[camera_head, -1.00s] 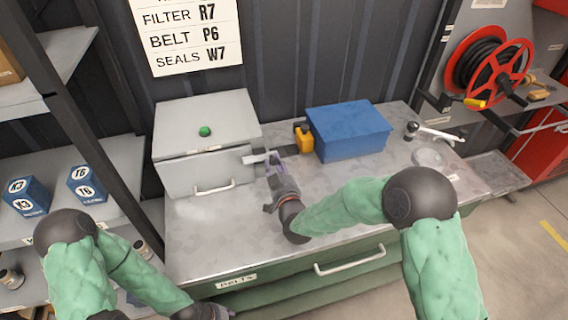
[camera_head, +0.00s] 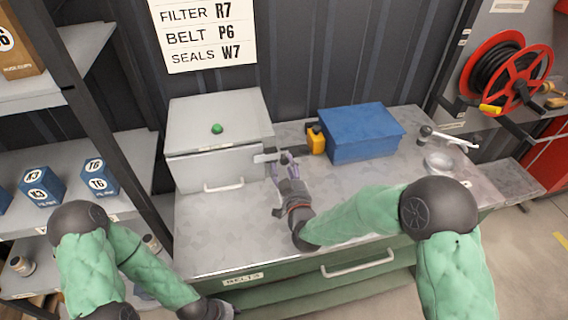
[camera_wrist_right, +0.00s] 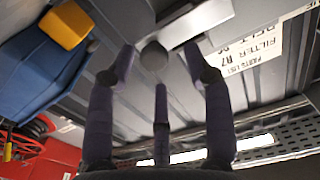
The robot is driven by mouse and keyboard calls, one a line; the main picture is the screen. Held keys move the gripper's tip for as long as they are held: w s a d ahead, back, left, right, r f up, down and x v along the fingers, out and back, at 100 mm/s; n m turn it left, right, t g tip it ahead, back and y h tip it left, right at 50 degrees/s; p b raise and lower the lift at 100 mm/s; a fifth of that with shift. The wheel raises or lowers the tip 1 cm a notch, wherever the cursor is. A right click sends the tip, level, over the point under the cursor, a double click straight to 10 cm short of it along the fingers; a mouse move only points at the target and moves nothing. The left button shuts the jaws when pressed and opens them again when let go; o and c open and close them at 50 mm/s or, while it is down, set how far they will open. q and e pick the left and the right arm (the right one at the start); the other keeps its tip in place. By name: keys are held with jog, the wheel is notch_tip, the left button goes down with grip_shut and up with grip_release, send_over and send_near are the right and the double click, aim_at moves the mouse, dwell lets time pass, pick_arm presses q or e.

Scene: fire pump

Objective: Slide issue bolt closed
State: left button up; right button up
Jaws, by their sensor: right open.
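The issue bolt (camera_head: 267,157) is a pale bar at the right front edge of the grey box (camera_head: 218,122) with a green button. In the right wrist view, a round grey knob (camera_wrist_right: 154,56) shows beside a pale bar (camera_wrist_right: 195,24), which seems to be the bolt. My right gripper (camera_head: 284,166) is at the bolt's right end. In the wrist view its fingers (camera_wrist_right: 160,62) are spread, with the knob between the two outer tips; contact is not clear. My left gripper (camera_head: 218,308) is low at the bottom edge, away from the box; its fingers are hardly visible.
A yellow padlock-like item (camera_head: 316,140) and a blue box (camera_head: 362,132) stand right of the bolt. A small metal dish (camera_head: 438,163) and lever are farther right. The bench top (camera_head: 225,235) is clear in front. A shelf post (camera_head: 125,110) stands at left.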

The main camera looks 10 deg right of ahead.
jog(key=s, duration=1)
jog(key=shift+d, duration=0.15)
jog(key=shift+w, duration=0.1)
